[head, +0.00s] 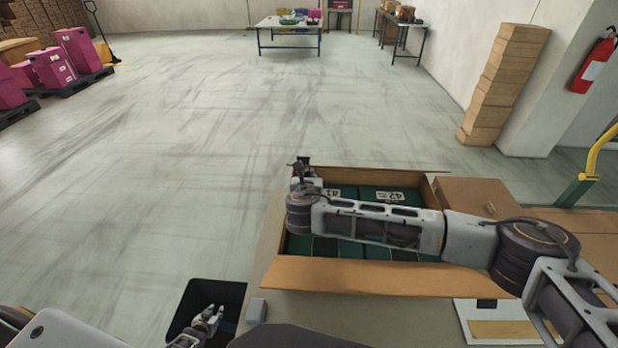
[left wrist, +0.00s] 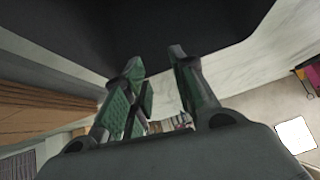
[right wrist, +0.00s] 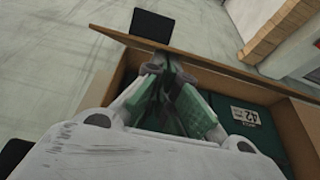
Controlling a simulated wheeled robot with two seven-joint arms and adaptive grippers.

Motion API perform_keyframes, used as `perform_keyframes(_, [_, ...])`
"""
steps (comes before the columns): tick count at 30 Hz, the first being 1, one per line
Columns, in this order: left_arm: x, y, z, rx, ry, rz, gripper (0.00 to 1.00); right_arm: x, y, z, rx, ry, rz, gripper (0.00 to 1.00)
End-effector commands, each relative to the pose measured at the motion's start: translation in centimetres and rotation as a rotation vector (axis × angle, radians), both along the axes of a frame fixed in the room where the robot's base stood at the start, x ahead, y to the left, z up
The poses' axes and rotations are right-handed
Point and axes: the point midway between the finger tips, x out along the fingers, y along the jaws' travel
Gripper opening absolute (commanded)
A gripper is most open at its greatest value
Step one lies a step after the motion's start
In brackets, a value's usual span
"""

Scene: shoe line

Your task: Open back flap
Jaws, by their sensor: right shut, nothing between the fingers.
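An open cardboard box (head: 350,277) with green shoe boxes (head: 372,193) inside stands in front of me; its near flap leans outward. In the right wrist view the back flap (right wrist: 235,72) runs as a brown strip along the box's far side. My right arm crosses over the box and hides part of it. My right gripper (head: 303,172) is at the far left corner; its closed fingers (right wrist: 168,65) show close to the flap's inner side, contact unclear. My left gripper (head: 212,316) is above a black bin, with its fingers (left wrist: 160,85) apart and empty.
The black bin (head: 232,296) is at the lower left. A stack of cartons (head: 505,85) and a fire extinguisher (head: 594,65) are at the right wall.

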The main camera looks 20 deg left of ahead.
Motion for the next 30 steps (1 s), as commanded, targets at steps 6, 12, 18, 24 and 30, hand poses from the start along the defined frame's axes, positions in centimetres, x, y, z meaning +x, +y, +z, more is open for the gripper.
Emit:
perform_keyframes(6, [-9.2, -1.7, -4.1, -0.056, 0.162, 0.08, 0.27, 0.0, 0.0, 0.0, 0.0, 0.0, 0.0, 0.0])
perform_keyframes(12, [-15.1, -5.4, -6.6, -0.08, 0.297, 0.06, 0.27, 0.0, 0.0, 0.0, 0.0, 0.0, 0.0, 0.0])
perform_keyframes(18, [-19.9, -12.1, -8.7, -0.065, 0.456, -0.108, 0.27, 0.0, 0.0, 0.0, 0.0, 0.0, 0.0, 0.0])
perform_keyframes(24, [-24.4, -17.9, -9.7, -0.053, 0.586, -0.267, 0.27, 0.0, 0.0, 0.0, 0.0, 0.0, 0.0, 0.0])
perform_keyframes(30, [-26.3, -20.2, -9.9, -0.045, 0.638, -0.338, 0.27, 0.0, 0.0, 0.0, 0.0, 0.0, 0.0, 0.0])
